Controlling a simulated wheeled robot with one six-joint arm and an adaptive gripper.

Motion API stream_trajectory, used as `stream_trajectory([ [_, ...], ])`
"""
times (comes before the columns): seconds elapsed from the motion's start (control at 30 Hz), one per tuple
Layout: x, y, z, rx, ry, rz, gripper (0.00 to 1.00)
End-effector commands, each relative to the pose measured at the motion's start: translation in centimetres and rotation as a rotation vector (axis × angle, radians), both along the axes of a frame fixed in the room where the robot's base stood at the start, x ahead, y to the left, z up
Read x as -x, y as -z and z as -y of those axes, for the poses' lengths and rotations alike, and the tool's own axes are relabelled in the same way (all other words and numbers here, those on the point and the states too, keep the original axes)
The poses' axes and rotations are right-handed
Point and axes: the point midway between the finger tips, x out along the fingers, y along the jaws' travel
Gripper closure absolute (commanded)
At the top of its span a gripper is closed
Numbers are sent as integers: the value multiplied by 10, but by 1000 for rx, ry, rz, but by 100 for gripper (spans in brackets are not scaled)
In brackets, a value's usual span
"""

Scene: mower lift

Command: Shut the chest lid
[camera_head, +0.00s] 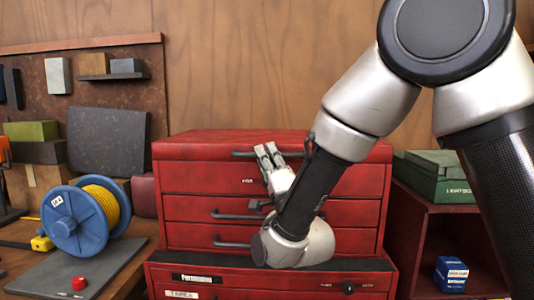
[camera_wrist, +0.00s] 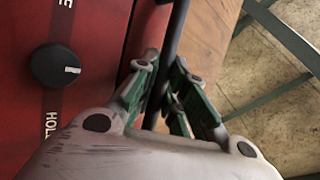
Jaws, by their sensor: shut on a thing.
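The red chest (camera_head: 210,208) stands in the middle of the head view, with drawers and dark bar handles on its front. Its lid (camera_head: 200,146) forms the top section and looks level; I cannot tell whether a thin gap remains under it. A dark bar handle (camera_head: 243,154) runs along the upper front. My gripper (camera_head: 265,151) is at this handle, in front of the chest. In the wrist view my gripper (camera_wrist: 172,90) has its green-padded fingers shut on a dark bar (camera_wrist: 178,35), beside a red panel with a black knob (camera_wrist: 56,66). My arm hides part of the chest front.
A blue spool of yellow cord (camera_head: 75,222) and a red button (camera_head: 79,283) are on the left bench. A green case (camera_head: 438,178) sits on a red cabinet at right, with a blue box (camera_head: 451,274) inside. The lower red unit (camera_head: 230,280) projects forward.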

Motion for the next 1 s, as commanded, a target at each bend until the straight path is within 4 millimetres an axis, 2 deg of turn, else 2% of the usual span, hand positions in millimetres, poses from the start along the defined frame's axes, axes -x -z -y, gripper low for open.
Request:
stream_trajectory([
  [0.03, -1, 10, 1, 18, 3, -20, 100],
  [0.2, -1, 11, 0, 21, 2, -23, 100],
  [0.23, -1, 11, 0, 21, 3, -22, 82],
  [0.27, -1, 11, 0, 21, 3, -22, 78],
  [0.63, 4, 11, 2, 16, 0, -17, 78],
  [1.0, 49, 42, 24, 19, 0, -20, 78],
])
